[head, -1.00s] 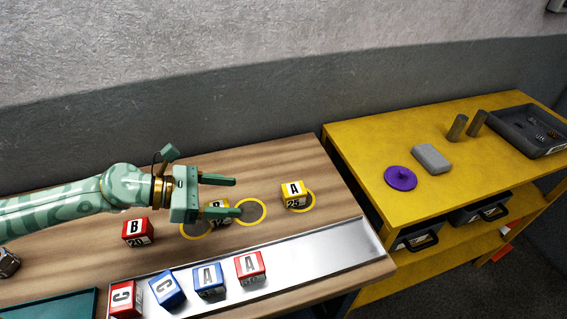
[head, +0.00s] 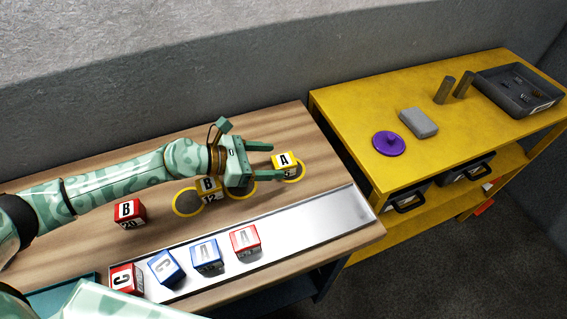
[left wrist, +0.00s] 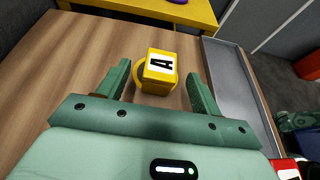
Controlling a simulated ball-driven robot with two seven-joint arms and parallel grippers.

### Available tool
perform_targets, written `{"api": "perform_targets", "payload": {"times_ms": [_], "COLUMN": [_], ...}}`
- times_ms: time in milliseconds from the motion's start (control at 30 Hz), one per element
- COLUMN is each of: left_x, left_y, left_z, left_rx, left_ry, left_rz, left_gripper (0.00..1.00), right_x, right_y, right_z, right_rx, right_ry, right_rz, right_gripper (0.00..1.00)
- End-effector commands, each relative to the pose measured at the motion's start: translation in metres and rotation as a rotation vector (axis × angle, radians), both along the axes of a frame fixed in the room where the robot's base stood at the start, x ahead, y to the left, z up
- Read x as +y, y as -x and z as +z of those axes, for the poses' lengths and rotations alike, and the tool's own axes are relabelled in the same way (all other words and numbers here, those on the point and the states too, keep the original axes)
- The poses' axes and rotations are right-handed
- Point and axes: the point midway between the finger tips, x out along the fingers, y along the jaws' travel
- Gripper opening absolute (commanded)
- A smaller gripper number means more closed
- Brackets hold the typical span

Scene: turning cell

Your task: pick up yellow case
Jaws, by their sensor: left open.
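A yellow case (head: 285,160) with a black A on a white label stands on the wooden table, partly within a yellow ring. It also shows in the left wrist view (left wrist: 158,72), just ahead of the fingertips and in line with the gap between them. My left gripper (head: 266,160) is open and empty, its fingers pointing right at this case. A second yellow case (head: 207,188), marked B, stands to the left, behind my gripper's palm. My right gripper is not visible; a pale green part of my body shows at the bottom of the head view.
A metal tray (head: 300,227) along the table's front holds red and blue cases. A red B case (head: 129,213) stands at left. The yellow bench (head: 340,110) at right bears a purple disc (head: 388,143), a grey block (head: 418,123), two cylinders and a dark tray (head: 515,92).

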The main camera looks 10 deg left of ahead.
Motion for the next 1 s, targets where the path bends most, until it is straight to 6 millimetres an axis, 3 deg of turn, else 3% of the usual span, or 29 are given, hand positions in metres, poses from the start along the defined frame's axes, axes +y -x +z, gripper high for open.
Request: {"api": "perform_targets", "payload": {"times_ms": [200,467,667,1000], "left_x": [-0.028,-0.031,-0.031,-0.031], "left_y": [-0.015,-0.017,-0.017,-0.017], "left_z": [-0.013,-0.015,-0.014,-0.011], "left_rx": [0.001,0.001,0.001,-0.001], "left_ry": [0.002,0.0,0.0,0.001], "left_rz": [-0.001,0.0,0.0,0.0], "left_gripper": [0.65,0.65,0.15,0.13], "right_x": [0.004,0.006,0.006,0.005], "right_y": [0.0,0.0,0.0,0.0], "right_z": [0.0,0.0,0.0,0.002], "right_rx": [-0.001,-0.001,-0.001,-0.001], "right_ry": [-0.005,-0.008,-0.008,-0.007], "right_rz": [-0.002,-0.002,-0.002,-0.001], "right_gripper": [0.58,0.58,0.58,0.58]}}
